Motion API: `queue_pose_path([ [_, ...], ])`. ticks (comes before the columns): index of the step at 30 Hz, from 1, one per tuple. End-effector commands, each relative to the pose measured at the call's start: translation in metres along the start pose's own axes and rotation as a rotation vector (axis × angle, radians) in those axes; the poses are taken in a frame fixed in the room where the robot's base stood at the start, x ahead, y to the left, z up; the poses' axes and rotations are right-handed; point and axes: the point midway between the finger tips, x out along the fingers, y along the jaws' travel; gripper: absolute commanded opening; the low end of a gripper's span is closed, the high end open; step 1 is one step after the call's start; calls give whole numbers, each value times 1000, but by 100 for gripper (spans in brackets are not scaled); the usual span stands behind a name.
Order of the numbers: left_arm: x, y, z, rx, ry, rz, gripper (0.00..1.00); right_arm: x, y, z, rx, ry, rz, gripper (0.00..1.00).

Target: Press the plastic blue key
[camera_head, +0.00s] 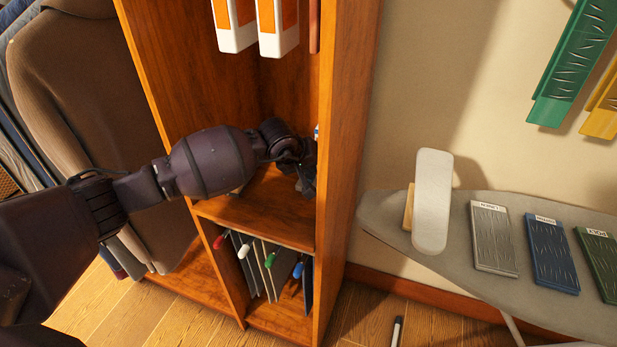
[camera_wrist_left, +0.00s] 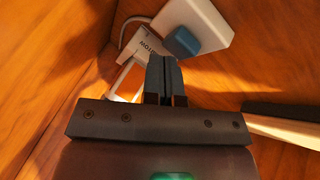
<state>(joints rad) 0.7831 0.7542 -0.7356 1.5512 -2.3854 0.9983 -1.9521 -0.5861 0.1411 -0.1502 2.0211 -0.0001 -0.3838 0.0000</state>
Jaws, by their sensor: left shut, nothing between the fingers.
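The blue key (camera_wrist_left: 182,42) is a small rounded blue block on a white box (camera_wrist_left: 208,24) in the left wrist view. My left gripper (camera_wrist_left: 164,62) is shut and empty, with its dark fingertips just below the blue key in the picture. I cannot tell whether they touch it. In the head view my left gripper (camera_head: 300,165) reaches into the middle compartment of the wooden shelf unit (camera_head: 340,170). There my arm and the shelf's side panel hide the blue key. My right gripper is in neither view.
Wooden walls close in around the gripper. Below, several colour-tipped boards stand in a lower compartment. An ironing board (camera_head: 380,212) is at right; jackets (camera_head: 90,100) hang at left.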

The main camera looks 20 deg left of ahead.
Motion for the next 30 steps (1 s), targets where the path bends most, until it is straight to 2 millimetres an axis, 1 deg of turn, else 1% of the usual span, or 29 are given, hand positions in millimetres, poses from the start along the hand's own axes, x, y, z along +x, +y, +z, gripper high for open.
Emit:
queue_pose_path([
  [1,-4,2,-2,1,2,1,0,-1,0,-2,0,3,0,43],
  [4,-7,4,-4,0,2,1,0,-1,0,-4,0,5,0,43],
  [14,-7,4,-4,-1,0,1,0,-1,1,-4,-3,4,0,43],
  [17,-10,6,-5,-1,1,1,0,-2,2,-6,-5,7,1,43],
  [30,-37,20,-20,1,2,2,0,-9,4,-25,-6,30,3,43],
])
